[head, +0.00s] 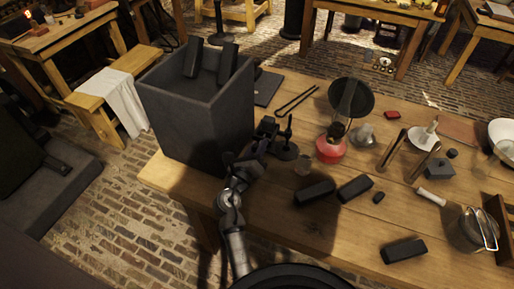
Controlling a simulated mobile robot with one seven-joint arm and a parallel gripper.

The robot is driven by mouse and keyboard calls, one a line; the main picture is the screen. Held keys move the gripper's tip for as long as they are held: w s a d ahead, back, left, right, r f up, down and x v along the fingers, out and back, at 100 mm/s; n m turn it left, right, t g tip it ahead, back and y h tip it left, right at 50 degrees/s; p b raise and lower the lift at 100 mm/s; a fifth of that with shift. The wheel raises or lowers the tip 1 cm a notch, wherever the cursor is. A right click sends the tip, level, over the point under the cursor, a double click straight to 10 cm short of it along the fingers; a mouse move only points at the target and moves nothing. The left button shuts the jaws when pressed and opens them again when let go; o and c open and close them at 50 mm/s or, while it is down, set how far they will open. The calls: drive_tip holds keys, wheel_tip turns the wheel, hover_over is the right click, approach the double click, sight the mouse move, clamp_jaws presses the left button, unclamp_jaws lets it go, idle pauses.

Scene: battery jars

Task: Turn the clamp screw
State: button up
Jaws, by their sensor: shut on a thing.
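A small dark clamp stand (286,152) with an upright post stands on the wooden table (330,245), just right of the large grey box. My arm reaches up from the bottom of the view, and my gripper (266,138) is at the left side of the stand. It is shut on a small dark part there, which I take to be the clamp screw. The fingertips, the screw and the stand are all dark and overlap, so the screw's own shape and angle cannot be made out.
The tall grey box (195,115) with black blocks in it stands close left of my gripper. Tongs (297,100) lie behind.

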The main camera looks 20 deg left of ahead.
drive_tip(key=shift+f+n, duration=0.1)
drive_tip(key=shift+n, duration=0.6)
drive_tip(key=o, duration=1)
drive_tip(key=shift+s, duration=0.1)
